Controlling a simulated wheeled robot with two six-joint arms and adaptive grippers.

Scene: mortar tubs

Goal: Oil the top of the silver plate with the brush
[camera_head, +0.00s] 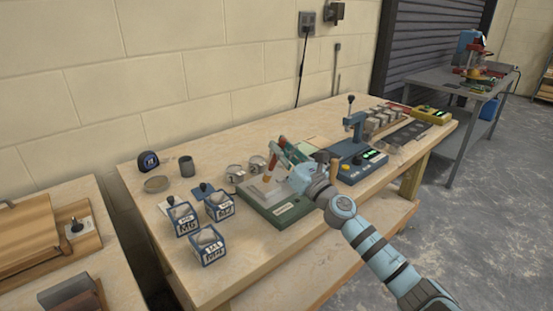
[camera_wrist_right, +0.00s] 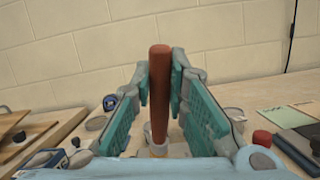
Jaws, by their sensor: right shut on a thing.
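My right gripper (camera_head: 284,158) comes in from the lower right and is over the silver plate (camera_head: 257,191), which lies on a dark green base (camera_head: 283,218) on the bench. The gripper partly hides the plate. It is shut on the brush, whose brown handle (camera_head: 272,162) stands nearly upright with its lower end down by the plate. In the right wrist view the handle (camera_wrist_right: 159,90) sits between the two green finger pads. The bristles are hidden there, and I cannot tell whether they touch the plate. My left gripper is not in view.
Blue labelled bins (camera_head: 208,245) stand left of the base. A tape measure (camera_head: 148,161), a dark cup (camera_head: 187,166) and a round dish (camera_head: 156,184) are near the wall. A blue press (camera_head: 357,155) stands right of my gripper. Bare bench lies in front of the base.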

